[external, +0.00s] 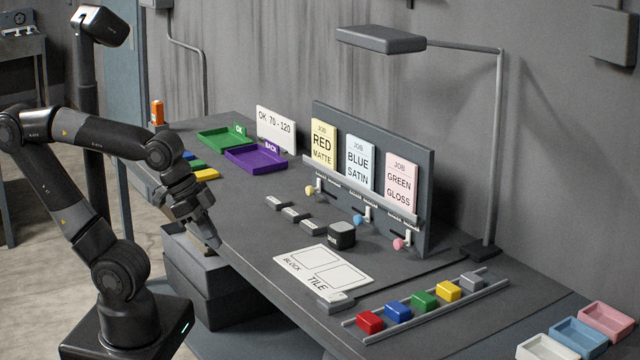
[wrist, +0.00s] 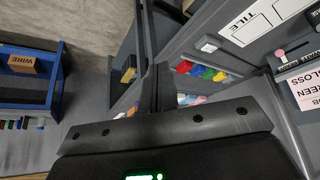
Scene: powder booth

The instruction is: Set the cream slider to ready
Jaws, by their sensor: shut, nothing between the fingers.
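The cream slider's round knob (external: 309,190) sits at the lower left of the upright job board (external: 432,180), below the yellow RED MATTE card (external: 323,143). The small label by its track is too small to read. My gripper (external: 214,242) is shut and empty, pointing down by the table's front edge, well left of the knob and apart from it. In the wrist view my gripper (wrist: 158,90) shows its fingers together. The cream knob is not seen there.
Blue (external: 357,220) and pink (external: 398,244) knobs sit further right on the board. A black block (external: 341,235), small grey pieces and a BLOCK/TILE sheet (external: 297,263) lie in front. A lamp (external: 380,40) overhangs the board. A rack (external: 455,310) of coloured blocks stands at right.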

